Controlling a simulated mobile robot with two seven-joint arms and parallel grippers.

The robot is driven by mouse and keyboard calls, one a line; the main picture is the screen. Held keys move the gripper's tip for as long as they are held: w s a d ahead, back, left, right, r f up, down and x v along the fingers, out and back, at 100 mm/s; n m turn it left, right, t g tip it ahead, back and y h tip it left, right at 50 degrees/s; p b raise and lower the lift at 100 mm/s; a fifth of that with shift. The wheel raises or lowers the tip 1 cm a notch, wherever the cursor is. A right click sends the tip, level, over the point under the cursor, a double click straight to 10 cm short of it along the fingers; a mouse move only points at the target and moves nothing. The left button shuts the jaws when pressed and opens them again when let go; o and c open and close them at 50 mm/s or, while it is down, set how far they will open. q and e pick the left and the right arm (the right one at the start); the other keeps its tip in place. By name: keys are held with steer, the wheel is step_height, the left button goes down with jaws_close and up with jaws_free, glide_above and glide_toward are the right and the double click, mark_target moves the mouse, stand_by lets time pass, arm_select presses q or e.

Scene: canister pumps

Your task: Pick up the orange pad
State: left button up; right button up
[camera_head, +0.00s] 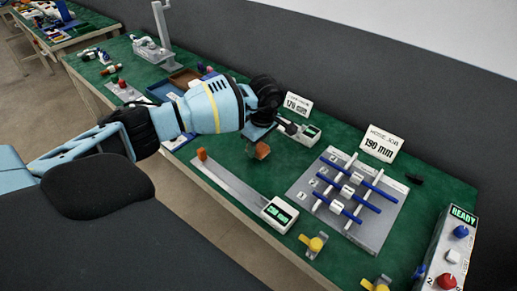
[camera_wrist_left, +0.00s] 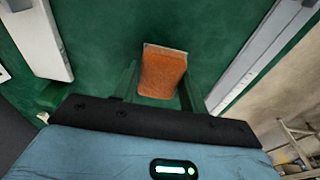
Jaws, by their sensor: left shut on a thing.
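The orange pad (camera_head: 262,150) is a small block with a rough orange face. In the head view it sits just below my left gripper (camera_head: 258,137), above the green table. In the left wrist view the orange pad (camera_wrist_left: 163,74) lies between the two dark green fingers of the left gripper (camera_wrist_left: 160,88), which is shut on it. A thin pale edge shows along the pad's far end. Whether the pad touches the table is hard to tell. My right gripper is not in view.
A grey measuring rail with a digital display (camera_head: 279,213) lies in front, with a small orange piece (camera_head: 202,154) at its far end. A grey plate with blue rods (camera_head: 363,226) is to the right, near a "190 mm" sign (camera_head: 379,145). Yellow clamps (camera_head: 314,243) line the front edge.

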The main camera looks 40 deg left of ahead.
arm_select(q)
steer(key=shift+r, duration=0.9)
steer(key=s+d, duration=0.2)
steer(key=s, duration=0.2)
steer(key=s+d, duration=0.2)
steer(key=s, duration=0.3)
steer(key=s+d+r, duration=0.1)
steer(key=s+d, duration=0.1)
steer(key=s, duration=0.3)
steer(key=shift+s+d+r, duration=0.1)
steer(key=shift+s+d, duration=0.15)
steer(key=shift+d, duration=0.15)
steer(key=o, duration=0.5)
steer(key=shift+c, duration=0.2)
steer(key=c, duration=0.4)
steer(key=shift+o, duration=0.2)
steer(key=shift+d+r+m, duration=0.25)
steer(key=shift+d+m, duration=0.05)
steer(key=shift+m, duration=0.3)
steer(key=s+d+r+m+t+h, duration=0.1)
steer(key=s+d+r+m, duration=0.3)
steer(key=m, duration=1.2)
step_height(320, 180, up, 2)
steer(key=shift+s+d+r, duration=0.2)
steer(key=shift+s+d, duration=0.1)
steer(key=shift+d, duration=0.8)
